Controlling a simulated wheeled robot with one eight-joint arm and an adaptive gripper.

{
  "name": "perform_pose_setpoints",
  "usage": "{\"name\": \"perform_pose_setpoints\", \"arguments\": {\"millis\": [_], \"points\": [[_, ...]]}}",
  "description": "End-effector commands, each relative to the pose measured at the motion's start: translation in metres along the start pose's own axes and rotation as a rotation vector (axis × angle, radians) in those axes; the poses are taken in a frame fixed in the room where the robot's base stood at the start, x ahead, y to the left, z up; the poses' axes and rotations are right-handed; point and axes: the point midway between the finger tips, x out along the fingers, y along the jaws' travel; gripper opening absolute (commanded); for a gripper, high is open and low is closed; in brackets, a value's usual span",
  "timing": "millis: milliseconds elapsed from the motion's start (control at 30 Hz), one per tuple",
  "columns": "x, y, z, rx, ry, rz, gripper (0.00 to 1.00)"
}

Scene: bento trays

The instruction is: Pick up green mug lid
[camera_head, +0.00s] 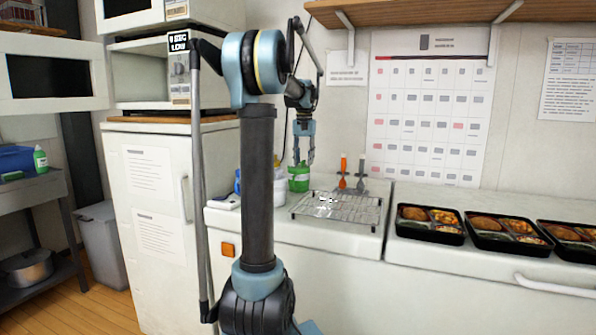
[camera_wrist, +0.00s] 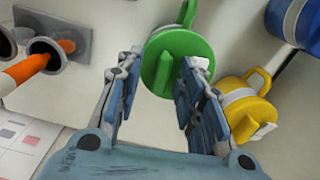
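The green mug lid (camera_wrist: 172,58) is round with a raised fin-like grip across its top. It sits on the green mug, whose handle (camera_wrist: 187,12) points to the top of the wrist view. In the head view the green mug (camera_head: 298,183) stands on the white counter near the wall. My gripper (camera_head: 304,160) points down just above it. In the wrist view my gripper (camera_wrist: 160,66) is open, with its two blue fingers spread to either side of the lid's raised grip. The right finger overlaps the lid's edge in the picture; I cannot tell whether it touches.
A yellow lidded mug (camera_wrist: 238,97) stands close beside the green one, with a blue container (camera_wrist: 284,22) beyond it. An orange-handled utensil (camera_wrist: 28,68) stands in a grey holder (camera_wrist: 72,32). A wire rack (camera_head: 350,222) and black bento trays (camera_head: 432,237) lie to the right.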

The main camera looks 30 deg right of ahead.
Motion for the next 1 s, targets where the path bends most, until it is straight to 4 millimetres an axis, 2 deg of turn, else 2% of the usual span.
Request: {"name": "perform_pose_setpoints", "arguments": {"millis": [33,100,200,533,667,767,1000], "points": [[0.0,0.0,0.0,0.0,0.0,0.0,0.36],[0.0,0.0,0.0,0.0,0.0,0.0,0.19],[0.0,0.0,0.0,-0.001,0.0,0.0,0.0],[-0.001,0.0,0.0,-0.001,0.0,0.0,0.0],[-0.007,0.0,0.0,-0.001,0.0,0.0,0.0],[-0.019,0.0,0.0,-0.001,0.0,0.0,0.0],[-0.062,0.0,0.0,-0.001,0.0,0.0,0.0]]}}
